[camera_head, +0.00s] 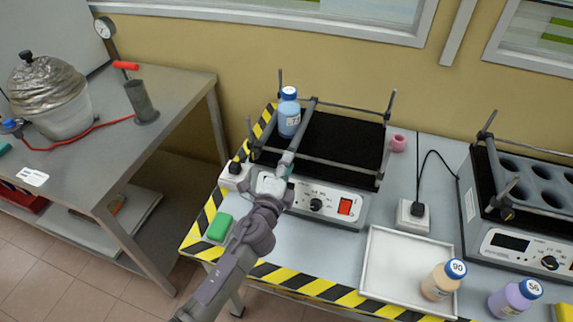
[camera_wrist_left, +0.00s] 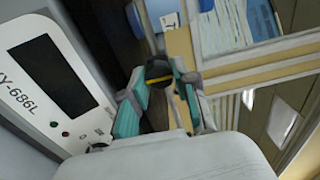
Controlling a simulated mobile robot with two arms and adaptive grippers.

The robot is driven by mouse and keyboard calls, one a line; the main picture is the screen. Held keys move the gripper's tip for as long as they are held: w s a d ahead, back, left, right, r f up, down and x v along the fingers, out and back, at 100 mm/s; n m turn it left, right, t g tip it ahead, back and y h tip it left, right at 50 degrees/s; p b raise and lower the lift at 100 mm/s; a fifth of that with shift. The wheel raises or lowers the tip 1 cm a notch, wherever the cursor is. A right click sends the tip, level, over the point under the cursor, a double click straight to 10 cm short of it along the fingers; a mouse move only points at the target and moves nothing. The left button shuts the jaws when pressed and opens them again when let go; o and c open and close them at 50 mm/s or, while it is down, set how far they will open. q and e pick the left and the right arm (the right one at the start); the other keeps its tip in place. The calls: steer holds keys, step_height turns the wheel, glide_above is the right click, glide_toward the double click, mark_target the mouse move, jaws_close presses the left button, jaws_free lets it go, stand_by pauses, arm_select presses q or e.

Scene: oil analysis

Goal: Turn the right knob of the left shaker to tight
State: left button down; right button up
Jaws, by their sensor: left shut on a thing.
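The left shaker (camera_head: 335,150) stands on the bench, with a black platform framed by metal rods. Its front panel has a black dial (camera_head: 316,204) and a red switch (camera_head: 345,206). My left gripper (camera_head: 287,162) is at the shaker's front edge, left of the middle. In the left wrist view, my gripper's teal-padded fingers (camera_wrist_left: 160,100) are closed around a black knob (camera_wrist_left: 158,72) with a yellow line. The arm and gripper hide this knob in the head view. The shaker's panel and dark display (camera_wrist_left: 53,75) lie left of the fingers. My right gripper is not in view.
A blue bottle (camera_head: 289,112) stands at the platform's back left, behind the gripper. A white tray (camera_head: 395,262) with an orange bottle (camera_head: 442,280) lies to the right, near a purple bottle (camera_head: 514,298). A second shaker (camera_head: 530,245) stands far right. A green block (camera_head: 219,227) lies left.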

arm_select(q)
steer(key=shift+f, duration=0.1)
stand_by(0.3)
steer(key=c, duration=0.9)
jaws_free()
steer(key=v, duration=1.2)
